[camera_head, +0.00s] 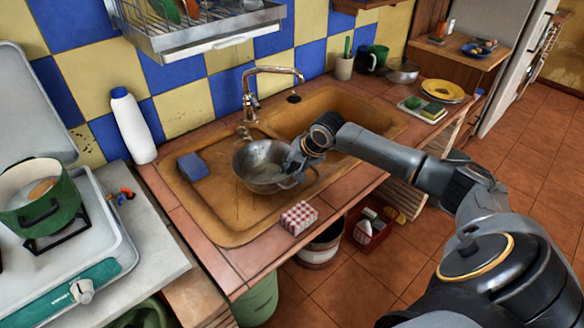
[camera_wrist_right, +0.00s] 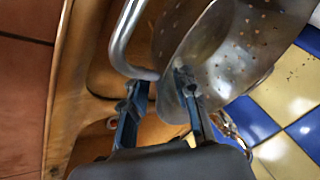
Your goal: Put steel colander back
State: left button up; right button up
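The steel colander (camera_head: 258,172) sits on the left drainboard part of the tan sink (camera_head: 222,222). My right gripper (camera_head: 294,164) is at the colander's right side. In the right wrist view, the colander (camera_wrist_right: 225,50) shows its perforated bowl and a loop handle (camera_wrist_right: 124,38). The two fingers of my right gripper (camera_wrist_right: 160,92) stand apart, one on each side of the colander's rim near the handle. A gap shows between the fingers; I cannot tell whether either touches the metal. My left gripper is out of view.
A blue sponge (camera_head: 193,167) and white bottle (camera_head: 133,125) are left of the colander. A checkered box (camera_head: 298,217) lies on the front edge. The faucet (camera_head: 250,95) stands behind. A dish rack (camera_head: 205,38) hangs above. A green pot (camera_head: 40,205) is on the stove.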

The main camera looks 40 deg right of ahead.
jog(key=shift+r, duration=0.15)
jog(key=shift+s+r, duration=0.15)
jog(key=shift+r, duration=0.15)
jog(key=a+b+v, duration=0.1)
jog(key=v, duration=1)
jog(key=shift+d+r, duration=0.15)
jog(key=shift+d, duration=0.35)
jog(key=shift+s, duration=0.2)
